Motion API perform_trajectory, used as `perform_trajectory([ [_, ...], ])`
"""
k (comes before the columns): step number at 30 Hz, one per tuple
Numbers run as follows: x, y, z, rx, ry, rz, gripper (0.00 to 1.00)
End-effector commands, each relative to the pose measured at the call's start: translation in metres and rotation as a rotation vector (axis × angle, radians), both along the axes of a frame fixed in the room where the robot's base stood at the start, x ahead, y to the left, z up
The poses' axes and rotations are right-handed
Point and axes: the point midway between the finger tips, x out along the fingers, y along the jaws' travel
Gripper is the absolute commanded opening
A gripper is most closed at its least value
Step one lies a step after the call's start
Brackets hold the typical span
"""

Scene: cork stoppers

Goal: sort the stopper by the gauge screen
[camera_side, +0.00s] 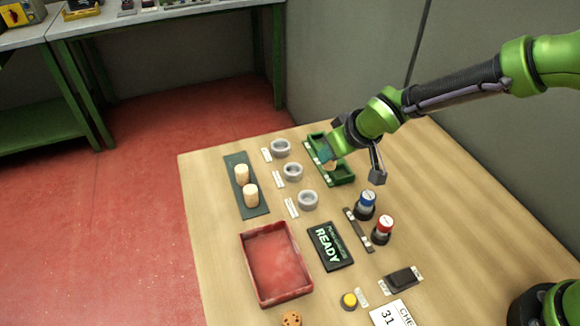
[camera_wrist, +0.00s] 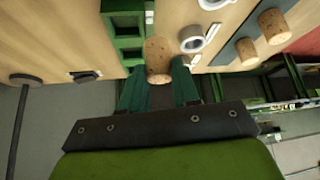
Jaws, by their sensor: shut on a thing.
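My gripper (camera_side: 328,156) is shut on a pale cork stopper (camera_side: 329,167) at the green tray (camera_side: 344,179) at the back of the table. In the wrist view the stopper (camera_wrist: 158,53) sits between my teal fingers (camera_wrist: 159,76), its speckled end towards the camera. It overlaps the edge of the green tray (camera_wrist: 128,43); I cannot tell whether it touches it. Two more stoppers, one (camera_side: 242,174) behind the other (camera_side: 250,196), stand on a dark strip (camera_side: 235,160). The gauge screen (camera_side: 330,246) reads READY in green. A red tray (camera_side: 250,280) is empty.
Three grey rings (camera_side: 280,148) (camera_side: 293,172) (camera_side: 308,200) with labels stand in a row beside the green tray. A blue-topped (camera_side: 367,200) and a red-topped (camera_side: 384,228) bottle stand to the right. A yellow button (camera_side: 348,300), a dark block (camera_side: 403,279) and a speckled brown piece (camera_side: 291,319) are in front.

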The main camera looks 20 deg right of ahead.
Motion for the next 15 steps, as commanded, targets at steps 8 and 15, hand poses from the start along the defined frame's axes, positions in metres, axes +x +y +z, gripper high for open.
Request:
perform_trajectory([
  [8,0.049,-0.002,0.0,0.008,0.0,0.175,0.0],
  [15,0.106,-0.021,0.021,0.009,-0.002,0.39,0.0],
])
